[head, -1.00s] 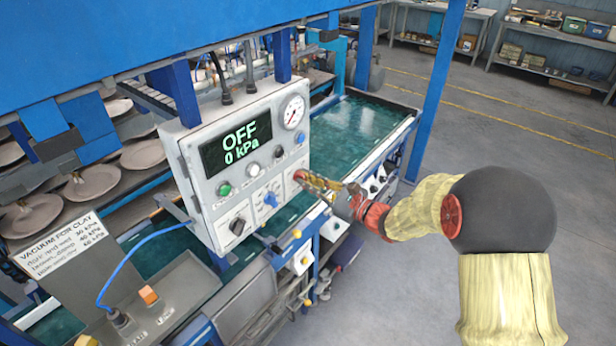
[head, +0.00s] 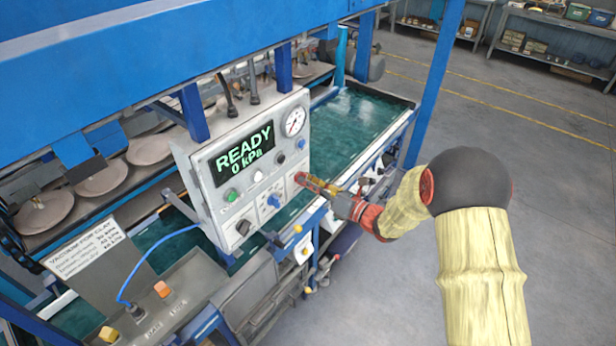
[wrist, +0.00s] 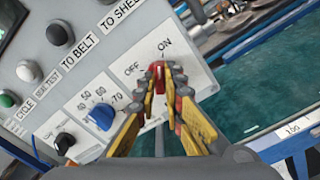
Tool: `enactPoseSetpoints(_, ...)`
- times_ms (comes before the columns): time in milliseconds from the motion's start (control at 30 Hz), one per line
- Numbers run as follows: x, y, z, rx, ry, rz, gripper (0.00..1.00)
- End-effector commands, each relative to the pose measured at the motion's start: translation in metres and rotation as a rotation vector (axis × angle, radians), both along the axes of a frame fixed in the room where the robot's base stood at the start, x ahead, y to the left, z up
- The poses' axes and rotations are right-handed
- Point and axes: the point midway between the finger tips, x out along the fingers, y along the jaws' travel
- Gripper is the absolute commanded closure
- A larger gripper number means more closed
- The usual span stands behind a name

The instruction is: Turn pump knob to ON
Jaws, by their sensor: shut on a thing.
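The red pump knob (wrist: 159,76) sits on the white panel plate between the printed OFF and ON labels in the wrist view. My gripper (wrist: 161,84) is shut on it, with one yellow-and-grey finger on each side. The knob's pointer end tilts toward the ON label (wrist: 167,52) side, though the fingers hide part of it. In the head view my gripper (head: 303,179) reaches the lower right of the grey control box (head: 205,180). The display (head: 243,153) reads READY, 0 kPa.
A blue dial (wrist: 102,116) marked 40 to 70 and a black knob (wrist: 64,142) sit left of the red knob. Open floor lies to the right.

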Motion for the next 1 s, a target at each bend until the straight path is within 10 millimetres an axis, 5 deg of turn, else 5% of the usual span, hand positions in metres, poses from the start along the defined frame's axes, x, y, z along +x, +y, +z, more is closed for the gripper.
enactPoseSetpoints(967,0.0003,-0.0005,-0.0007,0.128,0.166,-0.002,1.00)
enactPoseSetpoints(1000,0.0003,-0.0005,-0.0007,0.128,0.166,-0.002,0.88)
